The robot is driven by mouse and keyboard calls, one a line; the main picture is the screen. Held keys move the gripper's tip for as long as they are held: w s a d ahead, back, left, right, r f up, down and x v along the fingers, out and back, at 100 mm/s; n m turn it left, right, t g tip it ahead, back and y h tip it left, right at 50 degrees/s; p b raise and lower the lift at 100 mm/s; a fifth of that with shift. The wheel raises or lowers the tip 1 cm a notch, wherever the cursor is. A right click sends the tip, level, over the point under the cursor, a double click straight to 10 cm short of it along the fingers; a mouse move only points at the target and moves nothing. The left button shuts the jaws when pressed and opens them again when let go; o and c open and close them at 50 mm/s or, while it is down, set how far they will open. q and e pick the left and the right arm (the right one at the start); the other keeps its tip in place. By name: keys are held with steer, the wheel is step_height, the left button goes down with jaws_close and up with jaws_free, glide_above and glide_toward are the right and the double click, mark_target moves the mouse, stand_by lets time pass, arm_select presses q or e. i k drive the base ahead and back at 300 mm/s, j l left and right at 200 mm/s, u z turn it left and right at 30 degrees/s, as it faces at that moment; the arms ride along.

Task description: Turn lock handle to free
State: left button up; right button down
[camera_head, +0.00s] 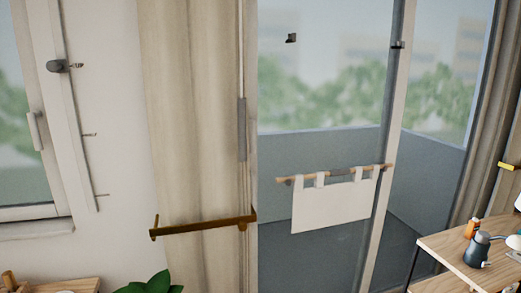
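I cannot tell for sure which fitting is the lock handle. A white handle (35,131) points upright on the frame of the window at the left. A grey slim upright bar (242,129) sits at the left edge of the glass door (320,100), beside the curtain. A small dark fitting (291,38) shows against the glass, and another dark fitting (398,45) is on the door's right-hand frame. Neither of my grippers is in view, and nothing touches these fittings.
A white cloth (333,205) hangs from a wooden rod across the door. A beige curtain (190,110) has a brass holdback (203,228) around it. A wooden shelf (445,246) with a dark kettle (477,250) stands at right; a plant (150,284) is below.

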mark_target(252, 122)
steer(key=i+l+z, duration=0.2)
steer(key=i+z, duration=0.2)
steer(key=i, duration=0.25)
steer(key=i+z, duration=0.4)
steer(key=i, duration=0.2)
